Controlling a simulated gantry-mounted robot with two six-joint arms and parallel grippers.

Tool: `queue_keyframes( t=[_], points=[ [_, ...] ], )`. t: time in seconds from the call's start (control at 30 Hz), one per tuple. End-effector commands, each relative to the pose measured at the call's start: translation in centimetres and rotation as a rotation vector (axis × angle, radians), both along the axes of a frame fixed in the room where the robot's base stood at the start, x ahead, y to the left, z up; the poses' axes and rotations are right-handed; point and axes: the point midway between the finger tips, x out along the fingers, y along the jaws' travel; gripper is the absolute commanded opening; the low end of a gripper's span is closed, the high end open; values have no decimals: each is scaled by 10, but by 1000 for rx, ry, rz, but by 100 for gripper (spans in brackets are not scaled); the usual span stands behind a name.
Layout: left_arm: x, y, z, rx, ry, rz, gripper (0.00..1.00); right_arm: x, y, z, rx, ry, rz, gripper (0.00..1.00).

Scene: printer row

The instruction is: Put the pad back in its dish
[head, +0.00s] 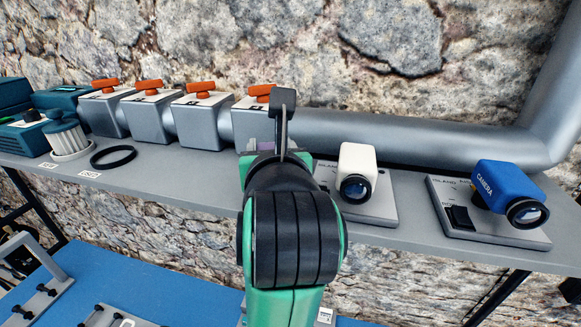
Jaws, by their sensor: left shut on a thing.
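My left gripper (272,150) reaches over the grey shelf from below, in the middle of the head view. Its green and black wrist covers most of the fingers. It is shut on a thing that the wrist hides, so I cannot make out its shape. A small pale purple patch (257,144) shows just left of the gripper; I cannot tell whether it is the pad. I cannot clearly identify the pad's dish. A white round holder (71,155) with a ribbed cartridge (65,134) stands at the left on the shelf. My right gripper is not in view.
A flat black ring (113,157) lies on the shelf (170,183). Grey valve blocks with orange handles (149,85) line the pipe behind. A white camera (356,169) and a blue camera (505,187) stand on grey plates at right. A blue surface (140,285) lies below.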

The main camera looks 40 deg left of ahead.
Motion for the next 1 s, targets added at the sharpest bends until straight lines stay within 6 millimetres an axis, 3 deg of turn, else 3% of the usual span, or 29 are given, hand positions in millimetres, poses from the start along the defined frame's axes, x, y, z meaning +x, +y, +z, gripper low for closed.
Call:
queue_keyframes(
  t=[0.13,0.33,0.77,0.8,0.93,1.0],
  points=[
    [1,2,-7,0,0,2,2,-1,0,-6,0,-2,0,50],
    [1,5,-42,0,0,5,2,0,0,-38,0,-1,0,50],
    [1,5,-44,0,0,6,2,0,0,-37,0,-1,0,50],
    [1,5,-43,0,0,6,61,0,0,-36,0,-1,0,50],
    [1,5,-42,0,0,6,84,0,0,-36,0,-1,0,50],
    [1,5,-42,0,0,6,84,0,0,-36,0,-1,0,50]
  ],
)
